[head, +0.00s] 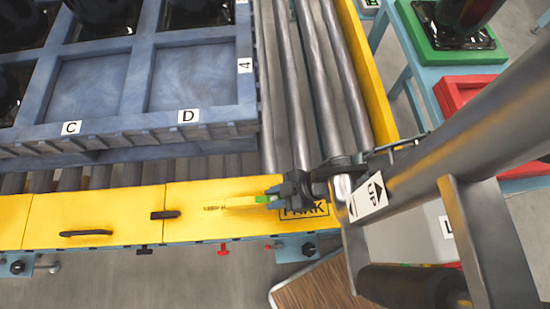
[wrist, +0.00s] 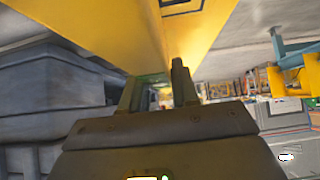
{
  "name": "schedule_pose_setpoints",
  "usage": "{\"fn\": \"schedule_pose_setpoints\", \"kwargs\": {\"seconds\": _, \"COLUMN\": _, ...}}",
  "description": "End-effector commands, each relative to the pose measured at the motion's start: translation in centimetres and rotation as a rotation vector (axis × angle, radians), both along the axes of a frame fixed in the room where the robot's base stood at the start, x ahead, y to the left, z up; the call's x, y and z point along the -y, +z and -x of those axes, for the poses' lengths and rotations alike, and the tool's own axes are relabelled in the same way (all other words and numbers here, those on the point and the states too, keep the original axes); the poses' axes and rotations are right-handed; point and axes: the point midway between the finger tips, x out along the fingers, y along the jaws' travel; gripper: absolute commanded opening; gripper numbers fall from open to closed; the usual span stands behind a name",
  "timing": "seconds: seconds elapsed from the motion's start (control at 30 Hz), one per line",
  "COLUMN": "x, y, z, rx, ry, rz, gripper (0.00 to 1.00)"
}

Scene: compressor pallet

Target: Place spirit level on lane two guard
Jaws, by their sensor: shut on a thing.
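My gripper (head: 276,197) is at the yellow guard (head: 100,216) along the front of the roller conveyor, near its PARK marking. It is shut on a small yellow piece with a green part, which looks like the spirit level (head: 242,202). The level blends with the yellow guard, and its end is hidden by the fingers. I cannot tell whether it touches the guard or is just above it. In the wrist view the two fingers (wrist: 157,92) point at the yellow guard (wrist: 120,35), with a greenish strip between them. No lane number shows on the guard.
A blue pallet (head: 130,128) with compartments labelled C and D and dark units sits on the rollers (head: 300,80) behind the guard. Green and red trays (head: 462,55) stand at the right.

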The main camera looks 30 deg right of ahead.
Motion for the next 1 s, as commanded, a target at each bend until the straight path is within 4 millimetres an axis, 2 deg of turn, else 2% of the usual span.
{"fn": "schedule_pose_setpoints", "kwargs": {"seconds": 0.03, "x": -0.1, "y": -0.9, "z": 0.0, "rx": -0.001, "ry": 0.001, "rz": 0.001, "gripper": 0.0}}
{"fn": "schedule_pose_setpoints", "kwargs": {"seconds": 0.17, "x": -0.1, "y": -2.1, "z": 0.0, "rx": 0.0, "ry": 0.001, "rz": -0.001, "gripper": 0.0}}
{"fn": "schedule_pose_setpoints", "kwargs": {"seconds": 0.53, "x": 0.0, "y": -2.5, "z": 0.0, "rx": 0.0, "ry": 0.0, "rz": -0.001, "gripper": 0.0}}
{"fn": "schedule_pose_setpoints", "kwargs": {"seconds": 0.57, "x": 0.0, "y": -2.5, "z": 0.0, "rx": 0.0, "ry": 0.0, "rz": 0.0, "gripper": 0.3}}
{"fn": "schedule_pose_setpoints", "kwargs": {"seconds": 0.8, "x": 0.0, "y": -2.4, "z": 0.0, "rx": 0.0, "ry": 0.0, "rz": 0.0, "gripper": 0.53}}
{"fn": "schedule_pose_setpoints", "kwargs": {"seconds": 1.0, "x": 0.0, "y": -2.4, "z": 0.0, "rx": 0.0, "ry": 0.0, "rz": 0.0, "gripper": 0.55}}
